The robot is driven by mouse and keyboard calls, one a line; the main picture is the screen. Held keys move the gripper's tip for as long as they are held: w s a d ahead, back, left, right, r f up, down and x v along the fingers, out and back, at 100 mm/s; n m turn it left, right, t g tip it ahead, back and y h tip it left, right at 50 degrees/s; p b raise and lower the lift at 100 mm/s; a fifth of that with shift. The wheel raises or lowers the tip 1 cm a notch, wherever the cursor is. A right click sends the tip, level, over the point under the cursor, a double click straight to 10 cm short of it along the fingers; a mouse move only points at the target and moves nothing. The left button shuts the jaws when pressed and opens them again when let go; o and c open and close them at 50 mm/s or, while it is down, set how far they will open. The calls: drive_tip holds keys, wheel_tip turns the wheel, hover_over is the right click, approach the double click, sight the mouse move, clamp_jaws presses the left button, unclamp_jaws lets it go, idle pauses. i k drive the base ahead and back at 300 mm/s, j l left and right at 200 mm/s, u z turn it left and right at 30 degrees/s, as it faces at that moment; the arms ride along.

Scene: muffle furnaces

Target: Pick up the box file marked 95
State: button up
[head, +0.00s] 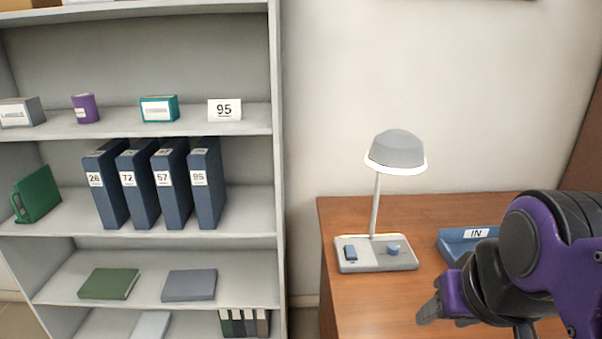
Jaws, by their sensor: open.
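Several dark blue box files stand upright in a row on a middle shelf at the left. The rightmost box file (207,190) has a white label whose small number looks like 95, though its first digit is blurred. The files to its left read 57 (173,200), 72 (138,200) and 26 (107,200). My gripper (445,318) is at the lower right in front of the desk, far from the files. It is open, partly hidden by my arm, and nothing shows in it.
Small boxes (158,108) stand above, flat books (189,285) lie below. The desk (337,289) holds a lamp (396,150) and a blue IN tray (457,246).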

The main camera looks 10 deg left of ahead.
sight(204, 162)
drive_tip(key=j+z, duration=0.2)
drive_tip(key=j, duration=1.15)
drive_tip(key=k+j, duration=0.15)
drive_tip(key=j, duration=0.4)
drive_tip(key=j+z, duration=0.1)
drive_tip(key=j, duration=0.45)
